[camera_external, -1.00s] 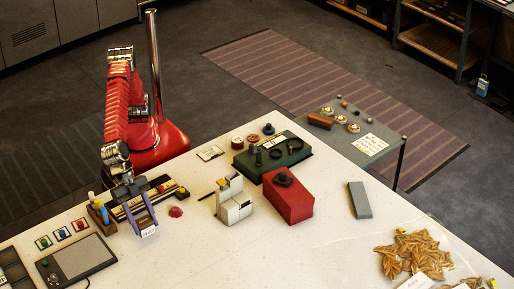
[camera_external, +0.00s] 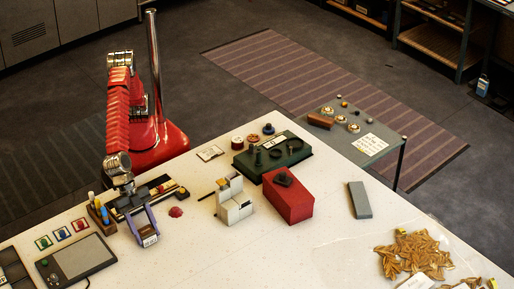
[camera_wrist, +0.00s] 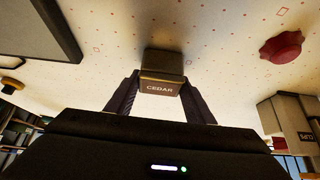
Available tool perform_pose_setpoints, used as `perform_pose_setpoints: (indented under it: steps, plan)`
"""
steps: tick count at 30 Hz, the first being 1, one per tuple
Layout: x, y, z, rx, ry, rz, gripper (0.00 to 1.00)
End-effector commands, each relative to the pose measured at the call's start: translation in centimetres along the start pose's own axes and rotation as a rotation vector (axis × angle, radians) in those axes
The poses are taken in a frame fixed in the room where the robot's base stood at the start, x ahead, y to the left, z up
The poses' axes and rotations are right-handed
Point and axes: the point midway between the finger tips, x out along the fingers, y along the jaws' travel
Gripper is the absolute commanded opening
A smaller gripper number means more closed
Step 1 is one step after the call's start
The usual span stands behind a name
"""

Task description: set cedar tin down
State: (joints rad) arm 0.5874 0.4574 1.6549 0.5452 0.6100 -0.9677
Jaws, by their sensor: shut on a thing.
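The cedar tin is a small dark box with a pale front marked "CEDAR". In the wrist view the tin (camera_wrist: 160,86) sits between my two dark fingers, with the white tabletop (camera_wrist: 225,45) behind it. My gripper (camera_wrist: 160,98) is shut on it. In the outside view my gripper (camera_external: 145,226) points down over the table, and the tin (camera_external: 149,240) shows at its tips. The tin is at or very near the table surface; I cannot tell whether it touches.
A grey tablet-like pad (camera_external: 78,258) lies to the left. A red lump (camera_external: 176,212) and a white block organiser (camera_external: 234,204) stand to the right, with a red box (camera_external: 288,196) beyond. The tabletop in front of my gripper is clear.

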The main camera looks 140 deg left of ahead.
Motion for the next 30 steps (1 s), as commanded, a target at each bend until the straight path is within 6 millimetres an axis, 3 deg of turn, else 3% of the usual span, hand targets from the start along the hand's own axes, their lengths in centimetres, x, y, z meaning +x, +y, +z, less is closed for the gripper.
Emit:
perform_pose_setpoints:
  steps: [5, 6, 13, 23, 30]
  plan:
    - [0.1, 0.0, 0.1, 0.000, 0.000, 0.000, 0.25]
    - [0.2, 0.0, 0.1, 0.000, 0.000, 0.000, 0.49]
    - [0.1, 0.0, 0.1, 0.000, 0.000, 0.000, 0.66]
    - [-0.1, 0.0, -0.1, -0.001, 0.001, 0.001, 0.67]
    - [-2.1, 0.1, -0.1, -0.001, 0.002, 0.002, 0.67]
